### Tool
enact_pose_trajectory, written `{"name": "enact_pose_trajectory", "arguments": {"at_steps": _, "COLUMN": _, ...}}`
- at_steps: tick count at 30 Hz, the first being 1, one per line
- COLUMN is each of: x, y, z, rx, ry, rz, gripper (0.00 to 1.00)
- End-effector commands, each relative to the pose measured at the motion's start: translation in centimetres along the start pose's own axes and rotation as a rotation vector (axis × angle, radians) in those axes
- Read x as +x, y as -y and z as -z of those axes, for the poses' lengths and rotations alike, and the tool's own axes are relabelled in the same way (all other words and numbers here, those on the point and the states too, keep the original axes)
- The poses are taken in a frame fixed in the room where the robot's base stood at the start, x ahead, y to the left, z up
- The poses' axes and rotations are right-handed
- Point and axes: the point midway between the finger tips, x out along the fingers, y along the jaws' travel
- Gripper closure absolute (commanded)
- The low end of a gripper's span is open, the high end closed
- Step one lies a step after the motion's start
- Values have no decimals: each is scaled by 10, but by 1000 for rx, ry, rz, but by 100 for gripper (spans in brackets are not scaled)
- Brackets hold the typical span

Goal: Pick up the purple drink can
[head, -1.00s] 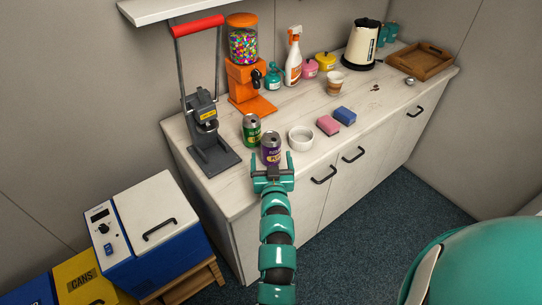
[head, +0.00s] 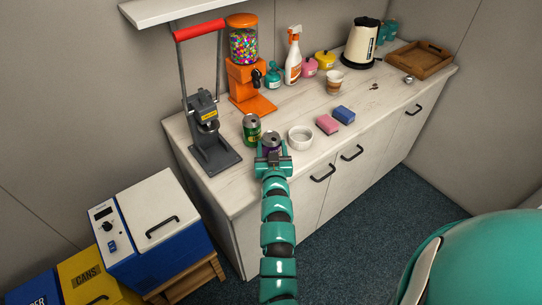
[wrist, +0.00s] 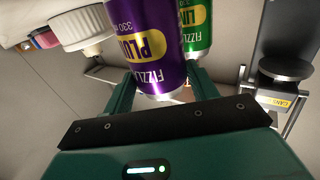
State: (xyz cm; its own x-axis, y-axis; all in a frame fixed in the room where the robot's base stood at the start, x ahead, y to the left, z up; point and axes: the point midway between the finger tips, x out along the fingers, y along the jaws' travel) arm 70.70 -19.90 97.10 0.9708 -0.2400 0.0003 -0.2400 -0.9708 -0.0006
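The purple drink can (head: 272,139) stands upright near the left front edge of the counter. In the wrist view the purple can (wrist: 158,45) appears upside down, with a yellow label band. My gripper (head: 272,150) is at the can from the front, with one teal finger on each side of it. In the wrist view the gripper (wrist: 162,82) fingers look open, close to the can's sides; any contact is hard to make out. The can's lower front is hidden behind the gripper in the head view.
A green can (head: 251,131) stands close behind to the left. A white bowl (head: 300,138) is just right. A grey can press (head: 210,135) stands at the left, with pink (head: 327,124) and blue (head: 344,115) sponges farther right.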

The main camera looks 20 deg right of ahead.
Motion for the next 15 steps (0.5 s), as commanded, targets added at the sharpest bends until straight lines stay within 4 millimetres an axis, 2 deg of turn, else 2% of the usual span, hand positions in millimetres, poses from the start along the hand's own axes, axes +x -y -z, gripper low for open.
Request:
{"name": "enact_pose_trajectory", "arguments": {"at_steps": 1, "x": 0, "y": 0, "z": 0, "rx": 0, "ry": 0, "rz": 0, "gripper": 54}}
{"name": "enact_pose_trajectory", "arguments": {"at_steps": 4, "x": 0, "y": 0, "z": 0, "rx": 0, "ry": 0, "rz": 0, "gripper": 73}}
{"name": "enact_pose_trajectory", "arguments": {"at_steps": 5, "x": 0, "y": 0, "z": 0, "rx": 0, "ry": 0, "rz": 0, "gripper": 75}}
{"name": "enact_pose_trajectory", "arguments": {"at_steps": 15, "x": 0, "y": 0, "z": 1, "rx": 0, "ry": 0, "rz": 1, "gripper": 76}}
